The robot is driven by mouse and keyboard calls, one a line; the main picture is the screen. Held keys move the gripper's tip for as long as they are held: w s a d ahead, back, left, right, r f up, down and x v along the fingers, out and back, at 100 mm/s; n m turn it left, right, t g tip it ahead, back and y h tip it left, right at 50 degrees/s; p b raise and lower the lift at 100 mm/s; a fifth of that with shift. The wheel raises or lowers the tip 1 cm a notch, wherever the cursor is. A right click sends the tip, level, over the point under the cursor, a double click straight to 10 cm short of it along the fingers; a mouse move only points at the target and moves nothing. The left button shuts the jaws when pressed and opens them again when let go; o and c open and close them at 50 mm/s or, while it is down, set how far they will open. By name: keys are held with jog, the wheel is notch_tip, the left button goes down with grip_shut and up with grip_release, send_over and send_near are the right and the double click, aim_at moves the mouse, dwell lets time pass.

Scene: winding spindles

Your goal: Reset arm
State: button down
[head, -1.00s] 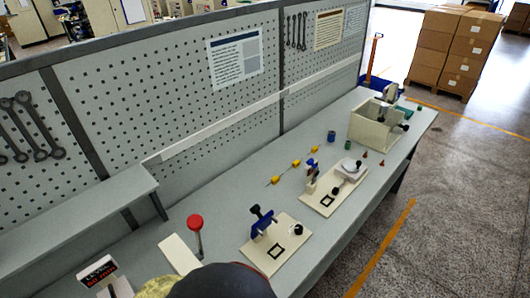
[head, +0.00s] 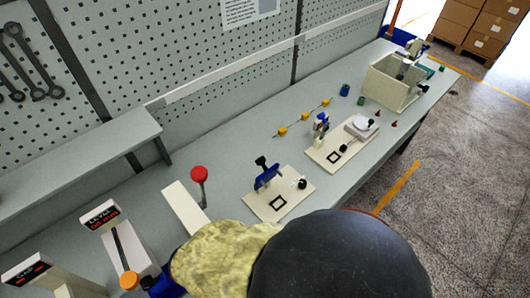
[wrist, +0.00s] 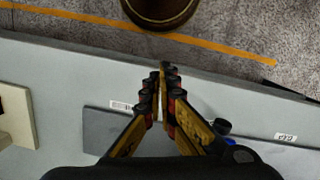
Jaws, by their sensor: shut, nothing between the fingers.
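My gripper (wrist: 165,72) shows in the wrist view with its dark, yellow-sided fingers together and nothing between them. It points over the front edge of the grey bench (wrist: 60,60) toward the floor. In the head view a large dark rounded part of my arm covers the bottom middle, and my fingertips do not show there. The grey bench (head: 240,150) also runs across the head view, from lower left to upper right.
The bench holds a red-knobbed lever (head: 199,174), a cream plate with a blue clamp (head: 267,178), another fixture plate (head: 330,158), a cream box (head: 392,88) and displays (head: 100,214) at lower left. A perforated wall (head: 180,50) stands behind. Floor (head: 450,160) is open at right.

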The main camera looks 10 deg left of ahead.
jog(key=w+d+r+m+t+y+b, duration=0.1)
jog(key=w+d+r+m, duration=0.3)
jog(key=w+d+r, duration=0.55)
jog(key=w+d+r+m+t+y+b, duration=0.15)
jog(key=w+d+r+m, duration=0.35)
jog(key=d+r, duration=0.65)
jog(key=w+d+r+m+t+b, duration=0.2)
jog(key=d+r, duration=0.4)
jog(key=d, duration=0.8)
jog(key=m+t, duration=0.1)
jog(key=m, duration=0.1)
jog(key=shift+m+h, duration=0.35)
jog(key=shift+m, duration=0.05)
jog(key=shift+w+a+r+t, duration=0.1)
jog(key=shift+t, duration=0.15)
